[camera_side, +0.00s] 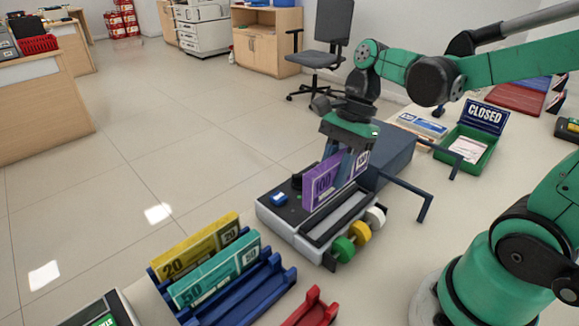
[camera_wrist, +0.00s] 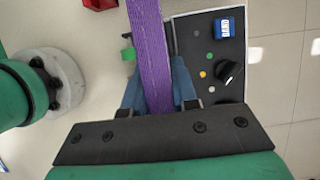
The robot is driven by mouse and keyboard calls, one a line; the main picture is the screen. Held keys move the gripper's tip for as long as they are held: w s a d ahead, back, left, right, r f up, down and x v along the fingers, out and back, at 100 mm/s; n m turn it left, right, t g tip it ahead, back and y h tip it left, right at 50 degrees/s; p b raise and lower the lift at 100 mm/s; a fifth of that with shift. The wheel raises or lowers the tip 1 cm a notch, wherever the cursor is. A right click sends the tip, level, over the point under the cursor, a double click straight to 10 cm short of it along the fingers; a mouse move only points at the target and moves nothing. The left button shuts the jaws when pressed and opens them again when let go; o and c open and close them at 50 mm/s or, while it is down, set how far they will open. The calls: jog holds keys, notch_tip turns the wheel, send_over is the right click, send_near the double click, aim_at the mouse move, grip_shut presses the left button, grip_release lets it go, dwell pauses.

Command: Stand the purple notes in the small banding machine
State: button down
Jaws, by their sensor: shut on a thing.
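The purple notes (camera_side: 323,182), a bundle marked 100, stand on edge in my gripper (camera_side: 347,160). They also show from above in the wrist view (camera_wrist: 150,50), between the two fingers of my gripper (camera_wrist: 160,95). My gripper is shut on them. The small banding machine (camera_side: 285,217) is a grey and black box directly under the notes in the side view. The notes are upright over its slot area; I cannot tell whether their lower edge touches it. Its dark top panel (camera_wrist: 207,50) shows right of the notes in the wrist view.
A blue rack (camera_side: 270,290) holds yellow notes (camera_side: 195,250) and teal notes (camera_side: 215,272) at the front. A red holder (camera_side: 312,308) is beside it. Coloured rolls (camera_side: 358,232) stick out of the machine's right side. A green box (camera_side: 470,150) with a CLOSED sign stands behind.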

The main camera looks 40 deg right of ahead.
jog(key=shift+s+d+f, duration=0.3)
jog(key=shift+d+f, duration=0.2)
jog(key=shift+d, duration=0.05)
jog(key=shift+f, duration=1.75)
jog(key=shift+f, duration=0.1)
jog(key=shift+f, duration=1.05)
jog(key=c, duration=0.6)
grip_release()
jog(key=shift+r, duration=3.55)
